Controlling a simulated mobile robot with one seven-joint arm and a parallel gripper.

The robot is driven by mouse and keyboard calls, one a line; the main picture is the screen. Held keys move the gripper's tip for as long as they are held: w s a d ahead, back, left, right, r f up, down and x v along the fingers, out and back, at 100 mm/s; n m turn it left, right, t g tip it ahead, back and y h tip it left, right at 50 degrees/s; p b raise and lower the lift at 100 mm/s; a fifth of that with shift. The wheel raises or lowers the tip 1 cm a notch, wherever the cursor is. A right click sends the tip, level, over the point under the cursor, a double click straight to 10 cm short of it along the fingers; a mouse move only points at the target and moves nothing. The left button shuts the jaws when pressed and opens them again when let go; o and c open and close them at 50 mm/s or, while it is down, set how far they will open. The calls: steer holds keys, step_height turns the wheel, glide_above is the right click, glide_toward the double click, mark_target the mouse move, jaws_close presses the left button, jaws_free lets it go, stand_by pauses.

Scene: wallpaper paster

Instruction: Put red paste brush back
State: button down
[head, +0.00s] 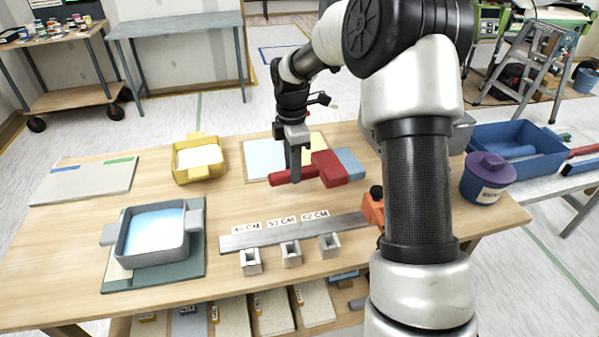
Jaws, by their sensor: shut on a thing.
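The red paste brush (329,168) has a thick red handle and a wide red head, with a light blue block at the right end of its head. My gripper (293,174) points down and is shut on the red handle, left of the head. The brush lies roughly level over the back middle of the wooden table (75,230), above a board with pale blue and yellow sheets (262,160). I cannot tell whether the brush touches the board. The far finger is hidden.
A yellow tray (198,163) and a grey tray with pale blue liquid (155,235) stand left. A grey strip with several small holders (291,254) lies in front. A purple-lidded blue pot (487,178) stands right. A blue bin (515,150) is on a white bench beyond.

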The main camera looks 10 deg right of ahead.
step_height(320, 180, down, 6)
steer(key=shift+f+b, duration=0.25)
steer(key=shift+b, duration=0.1)
steer(key=c, duration=1.4)
jaws_free()
